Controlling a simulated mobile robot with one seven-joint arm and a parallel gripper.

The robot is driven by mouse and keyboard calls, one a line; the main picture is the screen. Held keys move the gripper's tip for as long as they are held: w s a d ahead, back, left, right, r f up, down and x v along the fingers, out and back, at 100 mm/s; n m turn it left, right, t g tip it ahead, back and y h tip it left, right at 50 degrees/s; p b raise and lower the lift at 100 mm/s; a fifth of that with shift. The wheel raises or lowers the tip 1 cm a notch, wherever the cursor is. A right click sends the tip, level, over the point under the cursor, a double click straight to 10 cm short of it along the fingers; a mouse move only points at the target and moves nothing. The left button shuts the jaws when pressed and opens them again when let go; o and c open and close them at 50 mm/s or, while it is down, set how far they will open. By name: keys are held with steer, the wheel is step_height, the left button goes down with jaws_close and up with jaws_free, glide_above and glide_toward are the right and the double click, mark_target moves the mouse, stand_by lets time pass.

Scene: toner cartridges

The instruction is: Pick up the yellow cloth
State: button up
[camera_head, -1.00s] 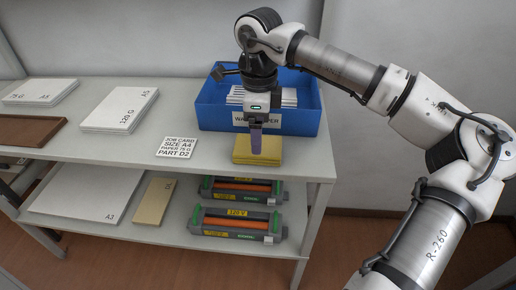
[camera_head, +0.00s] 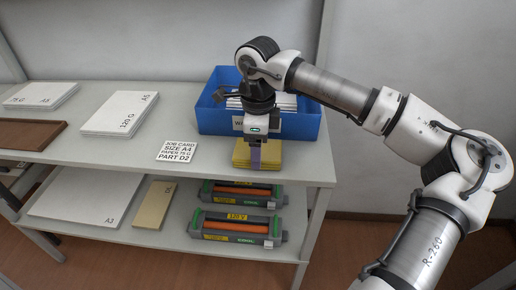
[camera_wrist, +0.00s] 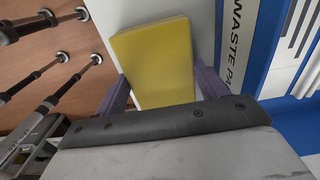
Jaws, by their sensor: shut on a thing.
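The yellow cloth (camera_head: 271,155) is a flat folded pad on the top shelf, in front of the blue bin near the front right edge. In the wrist view the cloth (camera_wrist: 152,62) lies between the two purple fingers. My gripper (camera_head: 255,165) comes down from above and is shut on the cloth. In the wrist view my gripper (camera_wrist: 160,90) has one finger on each side of the cloth. In the head view the wrist hides part of the cloth, and I cannot tell whether it is clear of the shelf.
The blue bin (camera_head: 215,118), labelled as waste paper, stands just behind the cloth. A job card (camera_head: 176,152) and a paper stack (camera_head: 119,112) lie to the left. Toner cartridges (camera_head: 236,226) sit on the lower shelf.

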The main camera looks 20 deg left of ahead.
step_height(320, 180, up, 20)
steer(key=p, duration=0.1)
stand_by(0.4)
steer(key=shift+o, duration=1.3)
steer(key=shift+c, duration=0.9)
steer(key=shift+s, duration=0.1)
